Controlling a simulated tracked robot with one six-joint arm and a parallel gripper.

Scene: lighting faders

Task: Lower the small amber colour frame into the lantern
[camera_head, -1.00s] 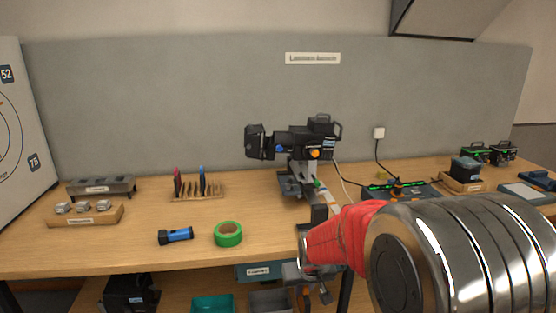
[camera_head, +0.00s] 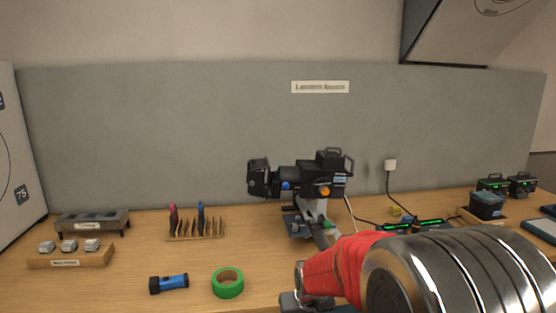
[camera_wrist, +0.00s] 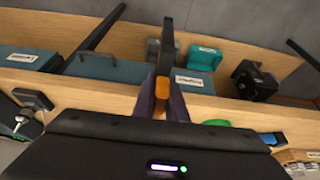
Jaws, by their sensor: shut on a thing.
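The lantern (camera_head: 320,180) is a black lamp housing with a blue and an orange knob, standing on the bench at the middle of the head view. My gripper (camera_wrist: 162,98) is shut on a thin dark piece with an orange part, seen nearly edge-on in the wrist view; I take it for the small amber colour frame (camera_wrist: 161,84). It is held in front of the bench edge, apart from the lantern. In the head view my arm covers the lower right, and the fingertips and frame are not clearly visible.
A slotted rack (camera_head: 195,236) with pink and blue pieces stands left of the lantern. A green tape roll (camera_head: 228,291) and a blue torch (camera_head: 169,284) lie near the front. Chargers with green lights (camera_head: 428,223) and a cable are at right. Teal boxes (camera_wrist: 205,57) sit below the bench.

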